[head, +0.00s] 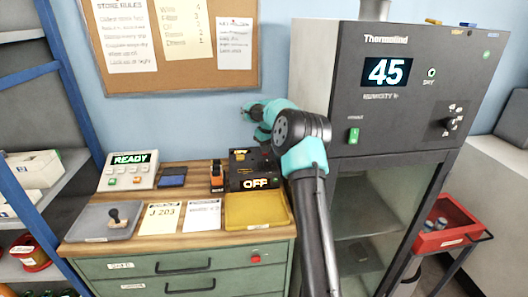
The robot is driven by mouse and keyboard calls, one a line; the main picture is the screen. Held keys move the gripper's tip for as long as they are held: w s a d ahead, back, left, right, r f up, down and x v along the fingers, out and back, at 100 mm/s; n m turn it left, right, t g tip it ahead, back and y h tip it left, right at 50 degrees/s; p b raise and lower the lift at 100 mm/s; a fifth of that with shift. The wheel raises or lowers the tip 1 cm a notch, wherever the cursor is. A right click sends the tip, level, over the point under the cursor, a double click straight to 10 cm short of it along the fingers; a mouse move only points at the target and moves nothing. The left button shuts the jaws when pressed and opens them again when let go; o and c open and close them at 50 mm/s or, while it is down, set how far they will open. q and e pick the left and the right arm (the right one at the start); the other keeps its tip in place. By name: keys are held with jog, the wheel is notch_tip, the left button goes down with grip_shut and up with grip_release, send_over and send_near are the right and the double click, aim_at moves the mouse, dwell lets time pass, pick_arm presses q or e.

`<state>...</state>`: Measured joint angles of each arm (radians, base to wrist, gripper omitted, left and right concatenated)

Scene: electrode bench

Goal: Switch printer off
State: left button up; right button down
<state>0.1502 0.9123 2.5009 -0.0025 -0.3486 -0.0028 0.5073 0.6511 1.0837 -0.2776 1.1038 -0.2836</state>
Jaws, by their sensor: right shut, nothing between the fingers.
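I cannot tell for certain which of these is the printer. My left gripper is not in view.
A dark blue pad (172,179) lies beside the pale unit. A tall humidity cabinet (400,140) reading 45 stands right.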

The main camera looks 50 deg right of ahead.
jog(key=shift+r, duration=3.4)
